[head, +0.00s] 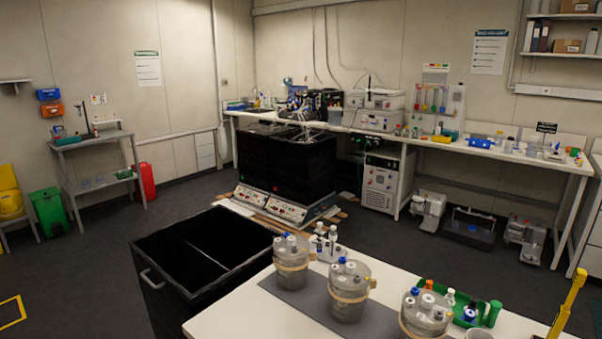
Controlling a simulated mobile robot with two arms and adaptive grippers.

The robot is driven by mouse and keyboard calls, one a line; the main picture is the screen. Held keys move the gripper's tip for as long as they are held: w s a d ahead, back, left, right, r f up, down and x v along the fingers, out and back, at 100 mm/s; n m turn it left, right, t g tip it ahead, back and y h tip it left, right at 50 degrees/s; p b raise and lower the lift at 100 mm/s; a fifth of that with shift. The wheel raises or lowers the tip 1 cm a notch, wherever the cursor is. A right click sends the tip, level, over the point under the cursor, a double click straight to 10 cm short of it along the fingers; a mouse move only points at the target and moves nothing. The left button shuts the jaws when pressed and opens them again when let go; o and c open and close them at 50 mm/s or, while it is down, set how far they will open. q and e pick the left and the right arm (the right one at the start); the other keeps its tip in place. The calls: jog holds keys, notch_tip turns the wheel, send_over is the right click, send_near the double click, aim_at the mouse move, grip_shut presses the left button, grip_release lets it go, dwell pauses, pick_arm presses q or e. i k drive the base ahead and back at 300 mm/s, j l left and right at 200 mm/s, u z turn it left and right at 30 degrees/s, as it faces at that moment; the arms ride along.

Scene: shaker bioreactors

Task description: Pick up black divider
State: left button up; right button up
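A large open black bin (158,312) with a light handle on its near left side stands on the floor left of the front table. A thin edge inside it looks like the black divider (206,256), running across the bin's dark interior. Its faces are too dark to make out, and I cannot tell how it is fixed. Neither of my grippers shows in the head view.
The white front table (235,318) stands close to the bin's right side. It carries several lidded vessels (347,291) and a green tray (462,305). Black enclosures on shakers (302,165) stand behind. The floor left of the bin is clear.

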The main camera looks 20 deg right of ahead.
aim_at(209, 268)
jog(key=i+j+z, duration=0.1)
jog(key=z, duration=0.75)
jog(key=i+j+z, duration=0.2)
jog(key=j+z, duration=0.15)
jog(key=j, duration=0.35)
jog(key=i+j+z, duration=0.1)
jog(key=j+z, duration=0.3)
jog(key=j, duration=0.3)
jog(key=j+z, duration=0.35)
jog(key=j, duration=0.4)
jog(key=j+z, duration=0.1)
jog(key=j, duration=1.85)
jog(key=k, duration=0.05)
